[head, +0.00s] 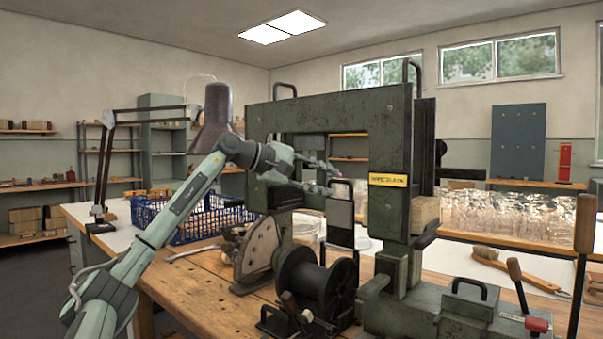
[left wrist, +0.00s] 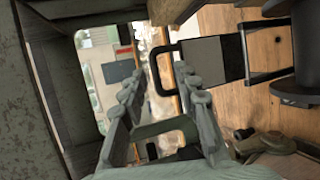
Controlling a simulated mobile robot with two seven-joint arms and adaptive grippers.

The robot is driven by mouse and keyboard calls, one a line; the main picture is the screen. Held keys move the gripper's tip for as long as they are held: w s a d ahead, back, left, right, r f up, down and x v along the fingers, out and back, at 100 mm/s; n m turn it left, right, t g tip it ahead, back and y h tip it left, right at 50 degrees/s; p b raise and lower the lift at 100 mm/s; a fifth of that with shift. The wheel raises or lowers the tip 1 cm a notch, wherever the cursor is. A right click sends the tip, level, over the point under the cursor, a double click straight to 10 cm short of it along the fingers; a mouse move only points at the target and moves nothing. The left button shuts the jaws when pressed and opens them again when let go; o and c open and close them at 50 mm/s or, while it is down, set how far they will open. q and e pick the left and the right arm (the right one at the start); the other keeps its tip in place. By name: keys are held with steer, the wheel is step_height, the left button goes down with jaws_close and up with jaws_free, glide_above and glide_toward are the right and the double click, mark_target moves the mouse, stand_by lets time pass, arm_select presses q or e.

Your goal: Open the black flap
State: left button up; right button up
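The black flap stands upright in the opening of the dark green machine (head: 330,115). Its grey panel (head: 340,212) has a black loop handle at the top. In the left wrist view the flap's grey panel (left wrist: 203,62) lies sideways, with the black loop handle (left wrist: 154,72) on its left side. My left gripper (head: 336,180) is open beside the handle. In the left wrist view the fingers of my left gripper (left wrist: 160,85) are spread, and the handle's outer bar shows between their tips. I cannot tell whether they touch it. My right gripper is not in view.
A black spool (head: 315,280) and a toothed quadrant plate (head: 260,250) stand on the wooden bench below the arm. A blue basket (head: 200,220) is behind the arm. The machine's frame closes in around the gripper. A brush (head: 520,270) lies at the right.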

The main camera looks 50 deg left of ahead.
arm_select(q)
steer(key=v, duration=0.8)
steer(key=shift+s, duration=0.2)
steer(key=shift+r, duration=0.15)
